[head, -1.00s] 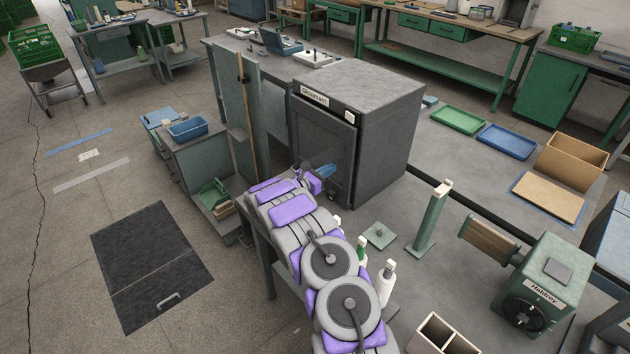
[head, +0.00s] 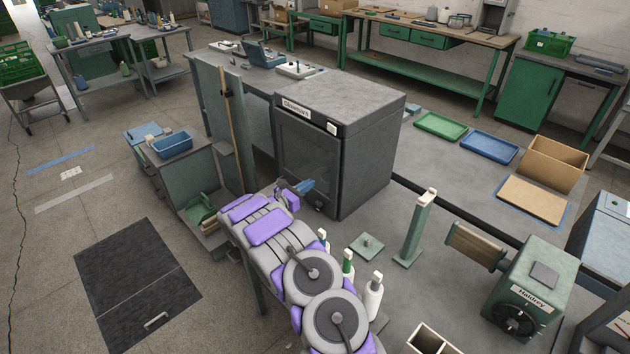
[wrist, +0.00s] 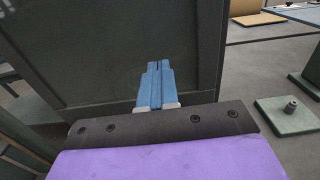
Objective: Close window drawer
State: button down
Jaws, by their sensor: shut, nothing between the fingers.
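A dark grey box-shaped machine (head: 365,150) stands on the grey bench, with a nameplate along its top front edge. Its front is a dark framed window panel (head: 305,150), which I take as the window drawer. I see no clear gap around it, but cannot tell whether it is fully in. My gripper (head: 308,184) is shut, its blue fingers in front of the panel's lower right part. In the wrist view the gripper (wrist: 156,66) is shut and empty, pointing at the panel (wrist: 100,50). Whether the tips touch it, I cannot tell. My arm hides the bench below the panel.
Several small bottles (head: 372,295), a green post (head: 415,230) and a square green plate (head: 366,246) stand right of my arm. A green machine (head: 530,290) is further right. A tall leaning panel with a wooden pole (head: 233,120) stands left of the dark machine.

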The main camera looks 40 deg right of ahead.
jog(key=a+p, duration=0.2)
jog(key=a, duration=0.9)
jog(key=s+a+r+m+g+y, duration=0.3)
jog(key=s+r+m+g+y, duration=0.3)
jog(key=s+r+m, duration=0.95)
jog(key=s+a+r+m+t+y, duration=0.1)
jog(key=s+a+y, duration=0.5)
jog(key=s+a, duration=0.8)
jog(key=s+a+r+m+t+y, duration=0.2)
jog(key=s+a+y, duration=0.4)
jog(key=s+a, duration=0.8)
jog(key=shift+s+a+r+t, duration=0.15)
jog(key=shift+s+t, duration=0.15)
jog(key=shift+s, duration=0.45)
